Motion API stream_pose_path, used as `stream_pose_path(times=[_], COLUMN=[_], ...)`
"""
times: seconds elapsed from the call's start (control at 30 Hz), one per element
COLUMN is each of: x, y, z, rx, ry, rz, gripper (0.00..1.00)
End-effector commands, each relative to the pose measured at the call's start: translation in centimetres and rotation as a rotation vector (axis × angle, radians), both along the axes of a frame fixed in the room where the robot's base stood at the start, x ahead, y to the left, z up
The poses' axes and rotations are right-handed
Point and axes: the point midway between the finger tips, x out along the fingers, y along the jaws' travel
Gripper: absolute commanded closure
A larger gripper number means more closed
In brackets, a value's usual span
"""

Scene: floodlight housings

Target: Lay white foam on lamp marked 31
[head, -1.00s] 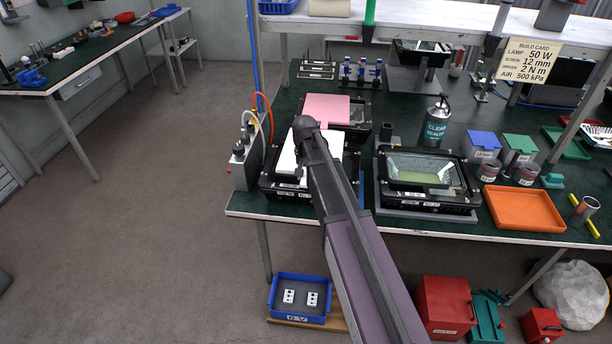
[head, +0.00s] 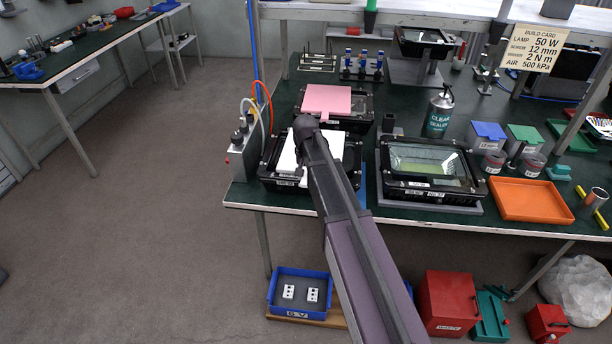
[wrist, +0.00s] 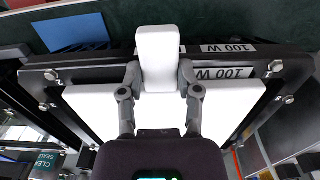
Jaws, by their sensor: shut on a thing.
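The white foam (head: 287,160) is a flat sheet with a narrow tab, over the front-left black lamp (head: 268,170) on the green bench. In the wrist view my gripper (wrist: 160,78) is shut on the foam's tab, with the sheet (wrist: 228,104) spreading to both sides within the lamp's frame (wrist: 215,62). I cannot tell whether the foam rests on the lamp or hangs just above it. This lamp's labels read 100 W in the wrist view; no 31 is readable. In the head view my arm hides the fingertips and part of the foam.
A pink foam sheet (head: 327,100) lies over the lamp behind. Another lamp (head: 430,187) with a glass front stands to the right. A grey box with knobs and hoses (head: 240,158) stands close on the left. An orange tray (head: 530,202) and a sealer bottle (head: 438,115) are farther right.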

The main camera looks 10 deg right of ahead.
Motion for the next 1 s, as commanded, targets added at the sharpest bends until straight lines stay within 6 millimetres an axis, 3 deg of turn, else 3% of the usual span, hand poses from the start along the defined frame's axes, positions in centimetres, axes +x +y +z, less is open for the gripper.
stream_pose_path(times=[0.17,0.2,0.3,0.33,1.0], x=[0.00,0.00,0.00,0.01,0.00], y=[-0.03,-0.03,-0.04,-0.04,-0.10], z=[0.02,0.02,0.02,0.02,0.81], rx=[0.000,0.000,0.000,0.000,0.000], ry=[0.000,0.000,0.000,0.000,0.000], rz=[0.000,0.000,-0.001,-0.001,-0.001], gripper=[0.96,0.50,0.20,0.16,0.16])
